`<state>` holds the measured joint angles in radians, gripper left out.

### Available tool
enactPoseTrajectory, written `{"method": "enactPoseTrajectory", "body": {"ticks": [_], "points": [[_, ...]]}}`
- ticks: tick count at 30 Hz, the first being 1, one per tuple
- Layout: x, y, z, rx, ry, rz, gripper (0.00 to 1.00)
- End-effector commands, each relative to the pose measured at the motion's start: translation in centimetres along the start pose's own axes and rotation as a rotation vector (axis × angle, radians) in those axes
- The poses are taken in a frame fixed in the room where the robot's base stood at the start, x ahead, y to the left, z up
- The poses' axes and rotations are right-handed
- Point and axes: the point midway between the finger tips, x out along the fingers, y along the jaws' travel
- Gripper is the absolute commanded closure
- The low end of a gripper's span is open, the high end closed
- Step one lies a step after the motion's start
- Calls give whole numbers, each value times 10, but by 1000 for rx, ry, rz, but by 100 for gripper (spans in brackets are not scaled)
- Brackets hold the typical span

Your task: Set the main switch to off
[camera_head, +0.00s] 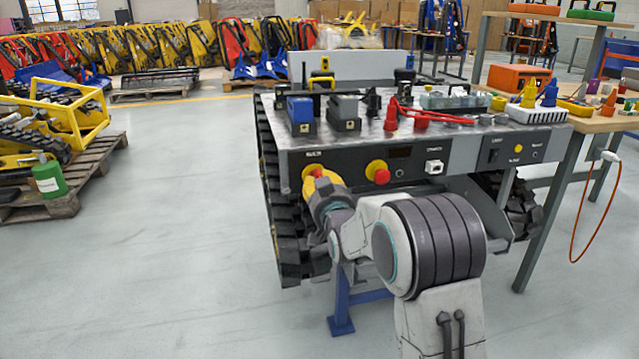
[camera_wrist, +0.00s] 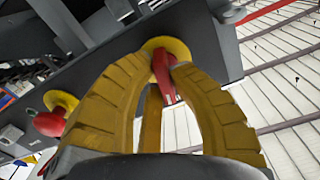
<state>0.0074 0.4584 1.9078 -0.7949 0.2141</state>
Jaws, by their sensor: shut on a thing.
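The main switch is a red handle on a round yellow plate at the left of the carrier's dark front panel (camera_head: 345,170). In the head view my yellow-fingered gripper (camera_head: 318,178) covers most of it. In the wrist view the red switch handle (camera_wrist: 164,76) sits between the fingertips of my gripper (camera_wrist: 162,68), in front of its yellow plate (camera_wrist: 178,47). The fingers are shut on the handle. The switch's exact position marks cannot be read.
A red mushroom button (camera_head: 382,176) on a yellow plate is just right of the switch; it also shows in the wrist view (camera_wrist: 48,123). A white socket (camera_head: 434,167) is farther right. Black tracks (camera_head: 283,215) flank the carrier. A wooden-topped table (camera_head: 600,122) stands at right.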

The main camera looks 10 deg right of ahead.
Motion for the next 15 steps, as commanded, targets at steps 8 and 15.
{"method": "enactPoseTrajectory", "body": {"ticks": [8,15], "points": [[0,-2,-2,-146,3,-3,100],[0,-2,-2,-204,3,-3,100]]}}
